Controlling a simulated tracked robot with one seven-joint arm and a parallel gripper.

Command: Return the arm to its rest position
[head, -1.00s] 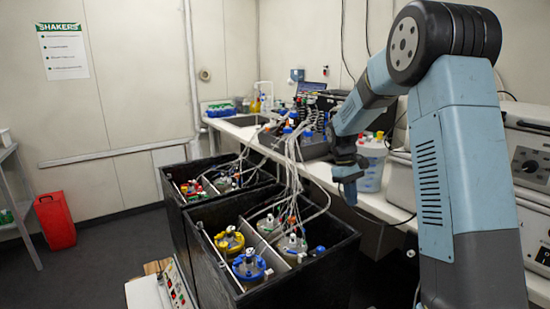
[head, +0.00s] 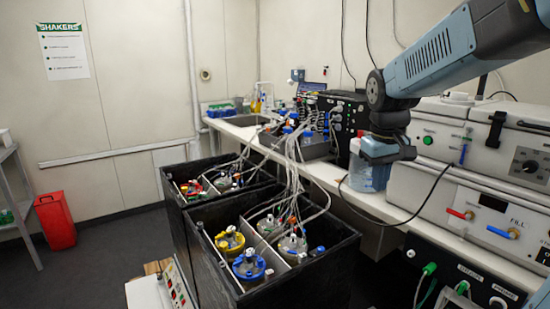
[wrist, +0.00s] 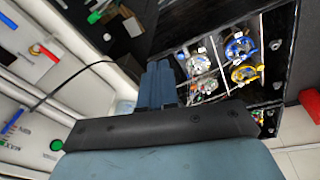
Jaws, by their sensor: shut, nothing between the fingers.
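My gripper (head: 386,152) hangs in the air at the right of the head view, in front of the bench with the white machines. Its blue fingers are together and hold nothing. In the wrist view the shut fingers (wrist: 160,83) show at the middle, beside the black shaker box. My arm comes in from the upper right corner of the head view, with its upper link sloping down to the left toward the wrist.
Two black shaker boxes (head: 333,262) with tubed vessels stand at the middle. A whitish container (head: 368,172) is on the bench behind my gripper. White machines (head: 468,150) with valves fill the right. A red bin (head: 55,220) is far left, with clear floor beside it.

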